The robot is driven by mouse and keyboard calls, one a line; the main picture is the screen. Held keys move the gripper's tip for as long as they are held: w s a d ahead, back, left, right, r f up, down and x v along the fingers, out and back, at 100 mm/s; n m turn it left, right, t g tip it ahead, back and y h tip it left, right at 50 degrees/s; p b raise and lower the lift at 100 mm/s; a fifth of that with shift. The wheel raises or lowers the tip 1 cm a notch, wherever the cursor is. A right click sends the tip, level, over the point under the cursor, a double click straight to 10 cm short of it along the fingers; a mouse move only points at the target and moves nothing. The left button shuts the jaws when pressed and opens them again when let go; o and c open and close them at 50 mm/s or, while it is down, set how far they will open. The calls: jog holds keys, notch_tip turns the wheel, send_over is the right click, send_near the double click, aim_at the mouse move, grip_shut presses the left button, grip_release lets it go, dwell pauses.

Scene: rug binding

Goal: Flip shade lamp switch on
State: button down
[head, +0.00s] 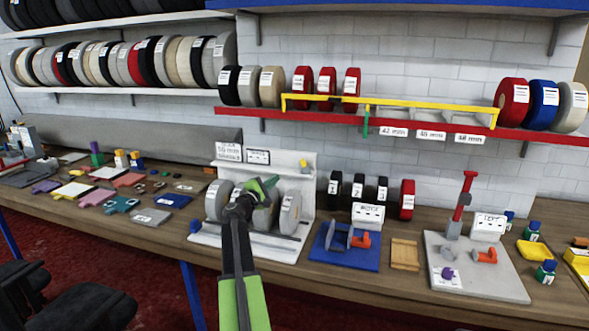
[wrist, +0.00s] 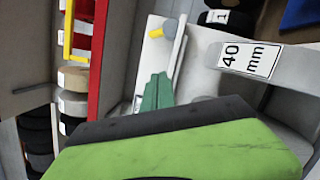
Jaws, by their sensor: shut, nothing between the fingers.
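A white stand (head: 300,205) with an upright back panel stands on the bench, with grey rolls on it. A small yellow piece (head: 304,163) sits at the panel's upper right; it may be the lamp switch, but I cannot read a label there. In the wrist view a yellow tip (wrist: 156,33) beside a grey round part shows ahead of my fingers. My gripper (head: 264,189) is shut and empty, in front of the stand's rolls, lower and left of the yellow piece. Its green fingers (wrist: 158,92) point toward the yellow tip, apart from it. Whether the switch is on cannot be told.
A blue base (head: 345,262) with an orange part and a grey board (head: 478,280) with a red post stand to the right. A red shelf (head: 400,130) with a yellow rail hangs above. Coloured pieces cover the bench's left. A roll marked 40 mm (wrist: 245,58) is close by.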

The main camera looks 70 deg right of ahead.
aim_at(304, 165)
jog(key=shift+a, duration=0.1)
jog(key=d, duration=0.3)
jog(key=s+d, duration=0.1)
jog(key=d, duration=0.2)
jog(key=d+r+p, duration=0.1)
jog(key=d, duration=0.2)
jog(key=shift+s+d, duration=0.15)
jog(key=shift+d, duration=0.25)
jog(key=s, duration=0.1)
jog(key=s+r+p, duration=0.1)
jog(key=s, duration=0.2)
jog(key=shift+d+r+p, duration=0.15)
jog(key=shift+r+p, duration=0.15)
jog(key=shift+p, duration=0.05)
